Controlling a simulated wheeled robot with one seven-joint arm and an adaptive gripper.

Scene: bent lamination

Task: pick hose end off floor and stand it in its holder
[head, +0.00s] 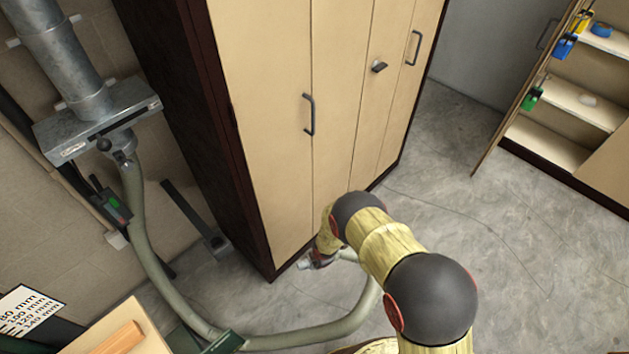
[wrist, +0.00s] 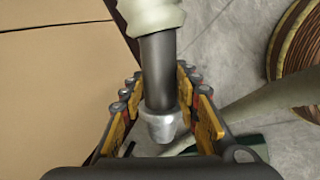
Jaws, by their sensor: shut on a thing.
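The green-grey hose (head: 142,225) hangs from the metal duct on the left wall, runs along the floor and curves up to my gripper (head: 320,257). In the wrist view, the hose end (wrist: 158,65) is a dark grey tube with a pale metal tip (wrist: 160,126) and a light sleeve. It lies between the orange pads of my gripper (wrist: 165,100), which is shut on it. In the head view my gripper is low by the cabinet's near corner, and my arm partly hides the hose. I cannot tell for certain which part is the holder.
A tall cabinet (head: 270,120) stands beside my gripper. A dark bracket (head: 195,218) is by the left wall. A dark green piece (head: 224,342) touches the hose at the bottom. Open floor (head: 470,210) lies to the right, before open shelves (head: 565,105).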

